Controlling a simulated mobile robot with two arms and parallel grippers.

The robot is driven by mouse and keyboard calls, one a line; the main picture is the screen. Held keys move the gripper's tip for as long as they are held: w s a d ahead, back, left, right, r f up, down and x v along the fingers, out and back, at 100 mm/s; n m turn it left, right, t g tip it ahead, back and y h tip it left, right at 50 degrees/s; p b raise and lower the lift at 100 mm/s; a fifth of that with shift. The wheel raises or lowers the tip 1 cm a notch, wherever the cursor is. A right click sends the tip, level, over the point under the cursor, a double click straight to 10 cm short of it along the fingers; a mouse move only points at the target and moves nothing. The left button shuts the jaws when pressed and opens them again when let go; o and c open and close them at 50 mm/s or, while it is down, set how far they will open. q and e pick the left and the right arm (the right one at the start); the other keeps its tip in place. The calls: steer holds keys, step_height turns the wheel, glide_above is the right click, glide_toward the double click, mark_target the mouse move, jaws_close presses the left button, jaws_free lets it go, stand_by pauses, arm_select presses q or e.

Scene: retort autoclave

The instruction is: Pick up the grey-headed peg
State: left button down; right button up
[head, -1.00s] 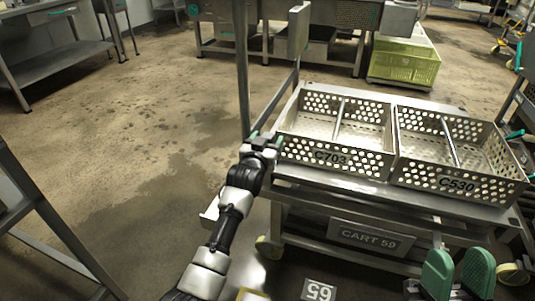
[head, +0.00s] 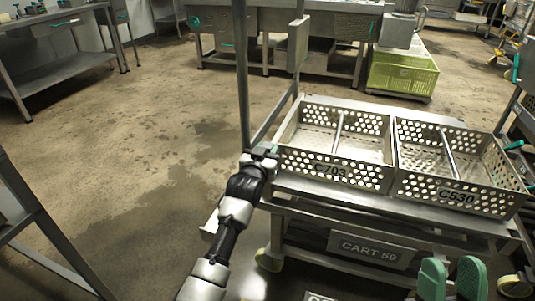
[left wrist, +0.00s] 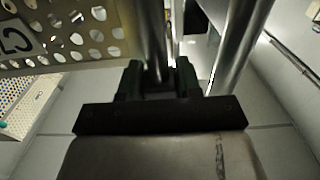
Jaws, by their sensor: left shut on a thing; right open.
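I cannot make out a grey-headed peg in either view. My left gripper (head: 264,158) is at the near left corner of the cart (head: 300,192), beside the basket marked C703 (head: 335,170). In the left wrist view its dark green fingers (left wrist: 158,78) are shut on a vertical metal bar (left wrist: 152,35). The bar looks like part of the cart's handle frame, and its lower end is hidden between the fingers. My right gripper is in neither view.
A second basket marked C530 (head: 458,190) stands right of C703; both look empty apart from dividing bars. Green clog-like objects (head: 432,280) are at the lower right. A yellow-green crate (head: 403,72) stands behind. Floor left of the cart is open.

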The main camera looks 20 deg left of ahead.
arm_select(q)
steer(key=shift+r, duration=0.65)
step_height(320, 180, up, 6)
steer(key=p, duration=0.3)
steer(key=shift+r, duration=0.95)
arm_select(e)
steer(key=w+f+g+h, duration=0.3)
steer(key=w+f+g, duration=0.1)
steer(key=f+g, duration=0.4)
steer(key=shift+w+d+f+g, duration=0.2)
steer(key=shift+w+f+g, duration=0.15)
steer(key=shift+g, duration=0.25)
